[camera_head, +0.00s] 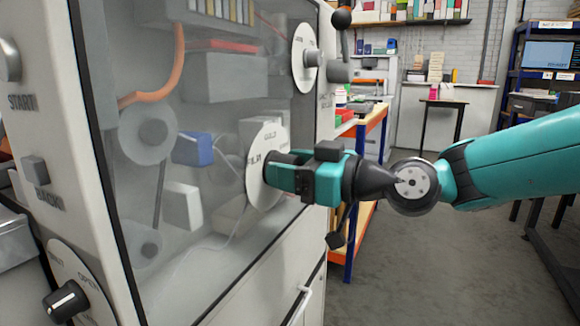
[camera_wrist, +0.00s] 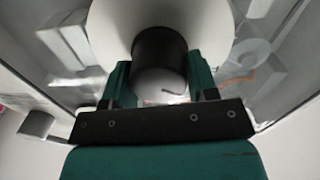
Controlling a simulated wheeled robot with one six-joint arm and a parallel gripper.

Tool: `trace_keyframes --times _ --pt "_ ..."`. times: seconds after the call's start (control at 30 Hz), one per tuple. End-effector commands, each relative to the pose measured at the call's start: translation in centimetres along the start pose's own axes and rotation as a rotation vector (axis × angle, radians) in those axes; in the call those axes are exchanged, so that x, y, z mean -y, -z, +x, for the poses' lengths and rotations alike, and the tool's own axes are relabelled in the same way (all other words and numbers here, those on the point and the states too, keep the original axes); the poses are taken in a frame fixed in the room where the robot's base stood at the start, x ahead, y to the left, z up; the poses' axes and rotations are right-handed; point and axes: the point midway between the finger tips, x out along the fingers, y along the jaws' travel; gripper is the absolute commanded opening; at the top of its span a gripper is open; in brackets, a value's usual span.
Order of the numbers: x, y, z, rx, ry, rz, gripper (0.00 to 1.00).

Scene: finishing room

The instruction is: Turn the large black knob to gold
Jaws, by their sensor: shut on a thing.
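The large black knob (camera_head: 279,158) sits on a round white dial plate (camera_head: 258,190) on the clear front panel of the machine. The dial reads GOLD at its top and another, partly hidden word at its left. My gripper (camera_head: 284,172) is shut on the knob, coming from the right. In the wrist view, the dark round knob (camera_wrist: 158,48) stands between the two teal fingers of my gripper (camera_wrist: 160,88). The knob's pointer mark is hidden, so I cannot tell its setting.
Another white dial (camera_head: 302,58) with a grey knob is higher on the right. A lever with a black ball (camera_head: 341,19) is beside it. At lower left is a small black knob (camera_head: 65,300), below the BACK button (camera_head: 35,170). Open floor lies at right.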

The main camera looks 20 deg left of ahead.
Motion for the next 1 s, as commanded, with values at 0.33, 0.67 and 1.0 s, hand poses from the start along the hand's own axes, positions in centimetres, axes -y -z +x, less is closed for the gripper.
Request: trace_keyframes --times 0.33,0.67,1.0 --pt "-0.16 0.25 -0.02 0.011 0.002 0.297 0.3" --pt "-0.31 0.28 -0.01 0.021 0.003 0.602 0.3" --pt "-0.39 0.15 -0.02 0.029 0.005 0.834 0.3"
